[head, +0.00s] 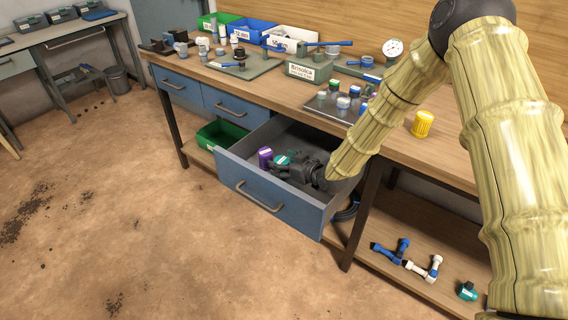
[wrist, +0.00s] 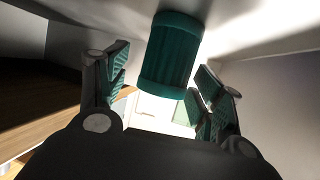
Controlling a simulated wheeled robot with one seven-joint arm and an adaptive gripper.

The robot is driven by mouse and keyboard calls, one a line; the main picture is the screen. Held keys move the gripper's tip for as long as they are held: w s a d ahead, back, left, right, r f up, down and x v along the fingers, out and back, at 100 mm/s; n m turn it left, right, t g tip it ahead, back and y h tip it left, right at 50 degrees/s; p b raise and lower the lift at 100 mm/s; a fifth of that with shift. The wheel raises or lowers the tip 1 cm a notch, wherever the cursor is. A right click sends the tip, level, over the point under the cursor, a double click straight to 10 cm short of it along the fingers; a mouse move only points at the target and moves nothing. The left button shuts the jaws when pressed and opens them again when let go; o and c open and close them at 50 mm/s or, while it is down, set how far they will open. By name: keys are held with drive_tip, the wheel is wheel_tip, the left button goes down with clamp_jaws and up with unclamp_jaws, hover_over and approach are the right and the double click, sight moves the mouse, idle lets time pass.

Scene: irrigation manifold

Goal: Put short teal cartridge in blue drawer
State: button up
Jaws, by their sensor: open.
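The blue drawer (head: 262,206) is pulled out from under the bench. A teal cartridge (head: 281,160) is inside it, beside a purple cartridge (head: 265,156). My gripper (head: 284,166) reaches down into the drawer close to the teal cartridge and partly covers it. In the wrist view the ribbed teal cartridge (wrist: 172,55) sits just beyond and between the open fingers of my gripper (wrist: 158,92), with a gap visible on both sides.
A yellow cartridge (head: 422,124) stands on the bench to the right of a tray of small parts (head: 340,103). A green bin (head: 221,135) is left of the drawer. The lower shelf holds blue and white fittings and a teal item (head: 467,291).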

drive_tip(key=shift+r, duration=0.4)
drive_tip(key=v, duration=0.7)
drive_tip(key=shift+s+d+r, duration=0.15)
drive_tip(key=shift+d+r, duration=0.1)
